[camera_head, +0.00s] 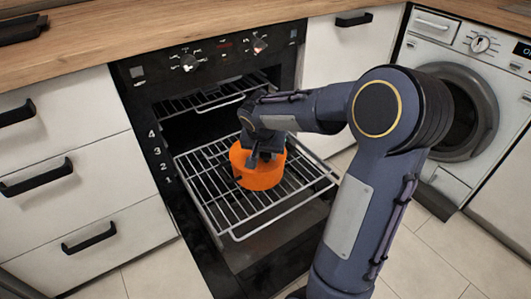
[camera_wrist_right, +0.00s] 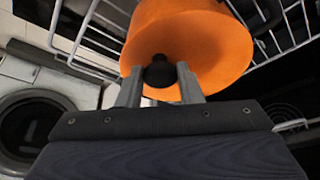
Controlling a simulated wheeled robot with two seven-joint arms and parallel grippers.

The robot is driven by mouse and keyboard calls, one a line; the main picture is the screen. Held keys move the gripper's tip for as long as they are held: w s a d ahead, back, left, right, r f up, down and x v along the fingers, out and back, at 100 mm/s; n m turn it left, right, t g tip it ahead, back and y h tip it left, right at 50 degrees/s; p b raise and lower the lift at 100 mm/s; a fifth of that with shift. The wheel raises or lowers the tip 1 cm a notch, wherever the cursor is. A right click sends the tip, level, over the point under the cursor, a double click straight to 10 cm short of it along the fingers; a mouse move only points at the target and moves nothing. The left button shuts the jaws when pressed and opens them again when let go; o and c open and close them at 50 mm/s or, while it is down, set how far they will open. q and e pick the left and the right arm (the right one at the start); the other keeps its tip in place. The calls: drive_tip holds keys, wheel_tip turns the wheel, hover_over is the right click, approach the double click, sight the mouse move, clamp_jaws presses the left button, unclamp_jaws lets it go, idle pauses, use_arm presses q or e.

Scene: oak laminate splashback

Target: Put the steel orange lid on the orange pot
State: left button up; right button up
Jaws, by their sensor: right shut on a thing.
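The orange pot (camera_head: 262,180) stands on the pulled-out oven rack, with a small dark handle at its left side. My right gripper (camera_head: 265,154) is over the top of the pot and hides part of it. In the right wrist view, my right gripper (camera_wrist_right: 160,85) is shut on a black knob (camera_wrist_right: 160,72) against the orange surface of what appears to be the lid (camera_wrist_right: 205,55). Lid and pot blend into one orange shape, so I cannot tell whether the lid rests on the rim. My left gripper is not in view.
The wire rack (camera_head: 213,196) sticks out of the oven above its open door (camera_head: 265,255). A second rack (camera_head: 200,101) is higher inside. White drawers (camera_head: 60,140) are on the left, a washing machine (camera_head: 455,110) on the right. The wooden worktop (camera_head: 150,28) runs behind.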

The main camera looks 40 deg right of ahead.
drive_tip(key=o, duration=1.2)
drive_tip(key=p+v, duration=0.3)
drive_tip(key=v, duration=0.5)
drive_tip(key=shift+f, duration=0.1)
drive_tip(key=s+a+n+t+y, duration=0.3)
drive_tip(key=s+a+n+y, duration=0.5)
drive_tip(key=s+a, duration=1)
wheel_tip(320, 180, up, 33)
drive_tip(key=s+p, duration=0.1)
drive_tip(key=p, duration=3.2)
drive_tip(key=shift+d+n+h, duration=0.3)
drive_tip(key=shift+d+h, duration=0.1)
drive_tip(key=shift+d, duration=0.05)
